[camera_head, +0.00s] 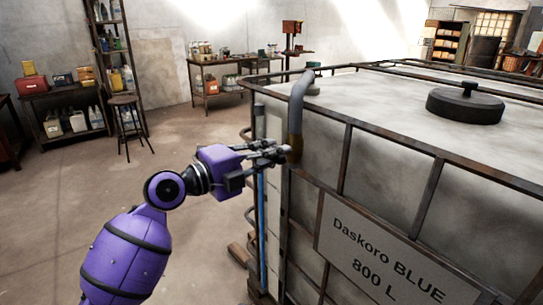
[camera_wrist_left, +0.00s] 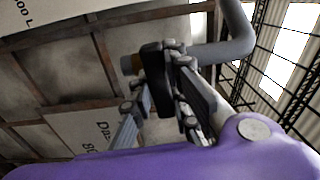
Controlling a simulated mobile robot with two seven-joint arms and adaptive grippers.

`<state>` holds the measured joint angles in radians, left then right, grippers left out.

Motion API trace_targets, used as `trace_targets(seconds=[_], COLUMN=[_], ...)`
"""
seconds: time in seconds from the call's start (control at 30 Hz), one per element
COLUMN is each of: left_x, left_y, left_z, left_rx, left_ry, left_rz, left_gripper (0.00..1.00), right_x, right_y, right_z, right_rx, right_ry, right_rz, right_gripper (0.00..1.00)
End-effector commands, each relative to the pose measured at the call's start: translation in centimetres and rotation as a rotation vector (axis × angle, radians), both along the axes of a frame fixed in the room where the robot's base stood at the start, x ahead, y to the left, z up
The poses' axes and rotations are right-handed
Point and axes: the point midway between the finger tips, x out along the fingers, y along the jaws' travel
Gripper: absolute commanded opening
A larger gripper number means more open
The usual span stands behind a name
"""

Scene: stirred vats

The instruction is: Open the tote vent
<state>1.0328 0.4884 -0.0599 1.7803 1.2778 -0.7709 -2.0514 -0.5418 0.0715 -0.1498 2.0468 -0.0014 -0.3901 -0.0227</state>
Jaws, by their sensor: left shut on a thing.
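The white tote (camera_head: 400,92) in its rusty cage fills the right of the head view, with a sign (camera_head: 375,250) reading "Daskoro BLUE 800 L". A grey bent vent pipe (camera_head: 298,98) rises from its top near the left corner and hangs down outside the cage to a brownish end (camera_head: 295,148). My left gripper (camera_head: 284,150) is at that lower end and shut on it. In the left wrist view, the fingers (camera_wrist_left: 168,85) cross the grey pipe (camera_wrist_left: 232,40), and the brown end (camera_wrist_left: 130,63) shows beside them. The fingers partly hide the grip. My right gripper is out of view.
A black round lid (camera_head: 465,105) with a knob sits on the tote top. Cage bars (camera_head: 345,150) run close beside my left gripper. A stool (camera_head: 128,125), shelves and a workbench (camera_head: 215,75) stand at the back left.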

Motion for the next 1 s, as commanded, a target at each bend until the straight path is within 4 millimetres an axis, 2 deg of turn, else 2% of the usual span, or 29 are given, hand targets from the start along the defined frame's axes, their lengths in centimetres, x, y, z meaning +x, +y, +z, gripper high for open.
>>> trace_targets(seconds=[0.27, 0.43, 1.0], left_x=[0.1, 0.0, 0.0], left_y=[0.1, 0.0, 0.1], left_z=[-0.2, -0.1, 0.1], left_rx=[-0.111, -0.205, -0.524], left_ry=[0.153, 0.282, 0.722], left_rz=[0.001, 0.001, 0.001], left_gripper=[0.00, 0.00, 0.00], right_x=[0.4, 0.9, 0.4], right_y=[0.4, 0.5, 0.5], right_z=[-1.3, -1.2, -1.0], right_rx=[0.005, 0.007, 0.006], right_ry=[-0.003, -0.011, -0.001], right_rz=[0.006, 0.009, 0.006], right_gripper=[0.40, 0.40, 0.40])
